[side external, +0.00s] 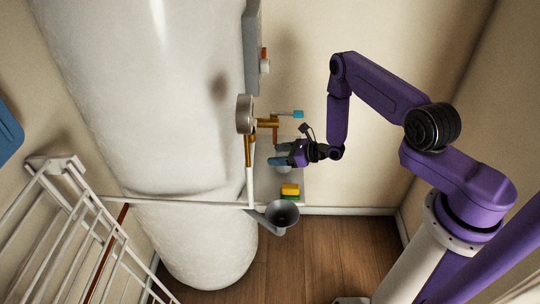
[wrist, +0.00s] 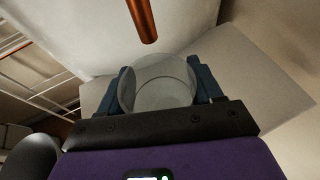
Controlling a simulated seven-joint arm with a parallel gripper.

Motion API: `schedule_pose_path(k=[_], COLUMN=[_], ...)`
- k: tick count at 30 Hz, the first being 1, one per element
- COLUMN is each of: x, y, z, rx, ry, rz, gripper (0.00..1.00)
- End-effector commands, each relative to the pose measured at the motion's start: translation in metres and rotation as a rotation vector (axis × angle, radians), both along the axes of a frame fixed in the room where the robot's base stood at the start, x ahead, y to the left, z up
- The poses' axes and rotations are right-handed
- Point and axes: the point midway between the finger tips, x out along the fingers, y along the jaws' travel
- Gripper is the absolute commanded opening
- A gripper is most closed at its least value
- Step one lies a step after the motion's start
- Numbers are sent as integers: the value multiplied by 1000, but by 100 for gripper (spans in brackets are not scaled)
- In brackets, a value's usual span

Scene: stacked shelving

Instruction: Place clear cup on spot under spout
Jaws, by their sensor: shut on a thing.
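My gripper (side external: 280,154) is shut on the clear cup (wrist: 160,84). In the wrist view the cup sits between the two blue fingers, with its round rim facing the camera. In the side view the cup is small and mostly hidden by the fingers. The copper spout (wrist: 142,18) shows just beyond the cup in the wrist view. In the side view the brass tap and spout (side external: 275,136) are just above the fingers. I cannot make out a marked spot under the spout. I cannot tell whether the cup touches a surface.
A large white tank (side external: 165,110) stands left of the gripper. A yellow and green sponge (side external: 290,190) lies below the gripper in the side view, near a grey funnel (side external: 282,213). A white rack (side external: 75,225) is at the lower left. The wooden floor (side external: 340,255) is clear.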

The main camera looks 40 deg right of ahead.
Motion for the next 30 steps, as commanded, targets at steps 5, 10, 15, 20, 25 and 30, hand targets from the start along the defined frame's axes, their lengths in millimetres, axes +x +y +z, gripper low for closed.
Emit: schedule_pose_path(k=[5,10,15,20,25,30], x=[29,30,30,30,30,30], y=[16,16,15,15,16,16], z=[1,-13,-15,-15,-18,-18], rx=[-2,1,0,0,0,0], ry=[-3,1,-1,-1,0,0], rz=[6,1,0,0,1,1], gripper=[35,35,35,35,84,90])
